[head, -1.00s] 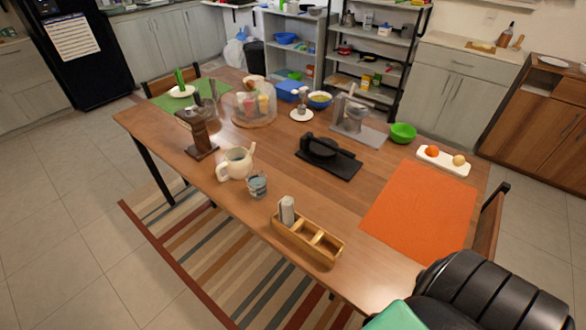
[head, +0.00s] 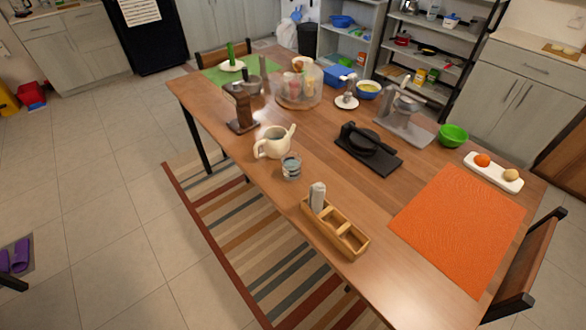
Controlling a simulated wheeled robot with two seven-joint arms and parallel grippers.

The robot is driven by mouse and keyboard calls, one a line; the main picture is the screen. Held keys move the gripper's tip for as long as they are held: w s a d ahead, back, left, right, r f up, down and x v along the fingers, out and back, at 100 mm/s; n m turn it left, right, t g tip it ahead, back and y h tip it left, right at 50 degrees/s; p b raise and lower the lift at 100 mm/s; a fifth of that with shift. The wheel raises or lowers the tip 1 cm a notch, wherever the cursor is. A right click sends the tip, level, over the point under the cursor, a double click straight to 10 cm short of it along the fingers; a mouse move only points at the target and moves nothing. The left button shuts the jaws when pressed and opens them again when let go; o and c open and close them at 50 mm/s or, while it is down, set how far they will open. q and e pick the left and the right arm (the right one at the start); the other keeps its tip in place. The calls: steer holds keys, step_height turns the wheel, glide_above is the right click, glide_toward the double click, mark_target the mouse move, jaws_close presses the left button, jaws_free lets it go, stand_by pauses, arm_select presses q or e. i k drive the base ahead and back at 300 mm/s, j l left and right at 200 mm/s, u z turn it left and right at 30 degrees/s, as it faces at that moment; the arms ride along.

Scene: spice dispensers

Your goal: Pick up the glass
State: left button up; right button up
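The glass (head: 291,168) is a small clear tumbler with a bluish-grey tint. It stands upright on the wooden table (head: 330,112) near its front edge, just right of and in front of the cream teapot (head: 273,143). Neither of my grippers is in the head view.
A wooden caddy (head: 335,232) holding a grey-white shaker (head: 317,196) lies to the right of the glass. A brown wooden stand (head: 242,110), a black press (head: 367,150) and an orange mat (head: 462,228) are also on the table. A chair (head: 527,262) stands at the right end.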

mark_target(291, 161)
steer(key=j+z, duration=0.2)
steer(key=z, duration=0.25)
steer(key=j+z, duration=0.15)
steer(key=z, duration=0.25)
steer(key=j+z, duration=0.2)
steer(key=z, duration=0.25)
steer(key=k+j+z, duration=0.1)
steer(key=z, duration=0.35)
steer(key=k+j, duration=0.3)
steer(key=j, duration=0.1)
